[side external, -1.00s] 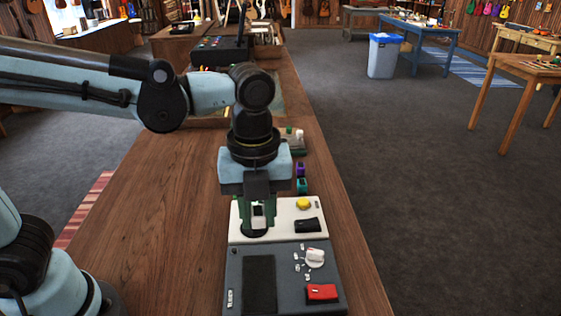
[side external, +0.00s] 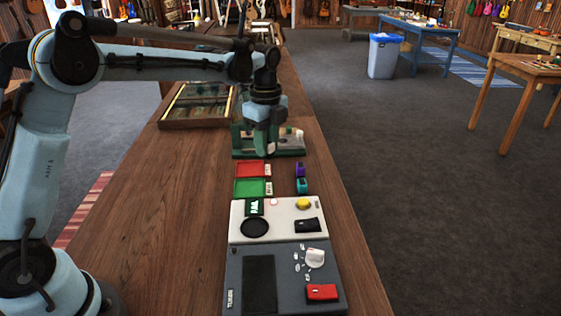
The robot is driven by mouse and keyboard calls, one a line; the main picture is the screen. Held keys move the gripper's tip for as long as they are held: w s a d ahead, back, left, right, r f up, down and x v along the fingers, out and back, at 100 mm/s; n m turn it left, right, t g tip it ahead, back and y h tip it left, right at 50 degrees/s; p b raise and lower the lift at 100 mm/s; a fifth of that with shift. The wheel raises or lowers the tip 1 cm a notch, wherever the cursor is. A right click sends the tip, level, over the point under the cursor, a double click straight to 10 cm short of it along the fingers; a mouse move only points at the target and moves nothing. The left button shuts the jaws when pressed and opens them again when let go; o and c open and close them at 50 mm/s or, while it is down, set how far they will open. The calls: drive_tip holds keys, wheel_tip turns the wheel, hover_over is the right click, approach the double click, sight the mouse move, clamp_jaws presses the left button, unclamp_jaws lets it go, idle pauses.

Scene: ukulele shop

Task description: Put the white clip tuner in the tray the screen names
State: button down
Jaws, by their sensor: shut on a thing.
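My gripper (side external: 268,148) hangs over the work table, just beyond the red tray, in front of the green-ended stand. It is shut; the white clip tuner it appears to hold cannot be made out between the fingers. A red tray (side external: 248,170) and a green tray (side external: 248,188) lie one behind the other, each with a small white label at its right. The screen (side external: 254,207) on the cream box shows white marks on dark green, too small to read.
The cream box (side external: 282,232) carries a black disc, a yellow button and a black switch. A dark grey box (side external: 235,265) sits nearer. Purple (side external: 301,170) and teal (side external: 301,186) clips stand right of the trays. A green-ended stand (side external: 291,142) and wooden case (side external: 190,124) lie beyond. The table's left is clear.

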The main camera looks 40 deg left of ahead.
hover_over(250, 170)
wheel_tip(250, 170, down, 6)
drive_tip(key=shift+f, duration=2.25)
drive_tip(key=shift+f, duration=0.15)
drive_tip(key=c, duration=0.9)
unclamp_jaws()
drive_tip(key=shift+o, duration=0.2)
